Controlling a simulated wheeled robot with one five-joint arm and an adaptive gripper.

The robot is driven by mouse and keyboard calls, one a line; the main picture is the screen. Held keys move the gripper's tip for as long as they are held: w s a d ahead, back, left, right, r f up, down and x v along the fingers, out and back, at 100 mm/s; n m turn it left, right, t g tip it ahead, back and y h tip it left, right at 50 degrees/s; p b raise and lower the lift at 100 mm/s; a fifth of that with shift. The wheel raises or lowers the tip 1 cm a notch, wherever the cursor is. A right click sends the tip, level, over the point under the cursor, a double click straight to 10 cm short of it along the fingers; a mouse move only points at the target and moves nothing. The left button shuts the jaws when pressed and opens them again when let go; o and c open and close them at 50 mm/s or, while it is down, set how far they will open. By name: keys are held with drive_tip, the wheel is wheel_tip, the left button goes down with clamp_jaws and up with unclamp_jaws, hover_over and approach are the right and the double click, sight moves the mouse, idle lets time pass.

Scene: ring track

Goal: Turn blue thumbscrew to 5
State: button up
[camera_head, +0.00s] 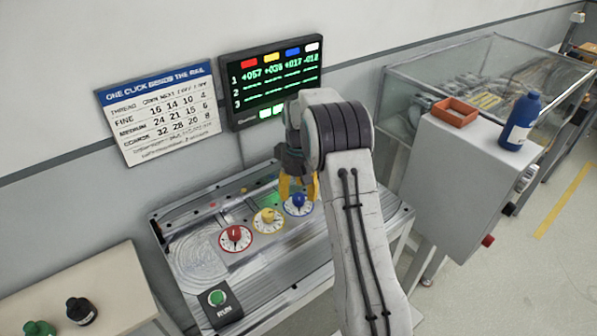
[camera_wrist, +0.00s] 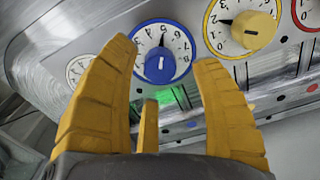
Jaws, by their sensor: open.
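The blue thumbscrew (camera_head: 298,200) stands on a white numbered dial with a blue rim, the rightmost coloured dial on the metal panel in the head view. My gripper (camera_head: 298,188) has yellow fingers, spread open, close to the blue dial. In the wrist view my gripper (camera_wrist: 165,60) is open and empty, its fingers either side of the knob and apart from it.
A yellow knob (camera_head: 267,215) and a red knob (camera_head: 234,234) stand left of the blue one. A green RUN button (camera_head: 216,298) is at the panel's front. A display (camera_head: 270,80) with coloured columns and a printed chart (camera_head: 158,112) are on the wall. A grey cabinet (camera_head: 465,190) stands right.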

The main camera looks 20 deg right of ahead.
sight(299, 196)
wheel_tip(299, 196, up, 9)
idle(0.4)
idle(0.6)
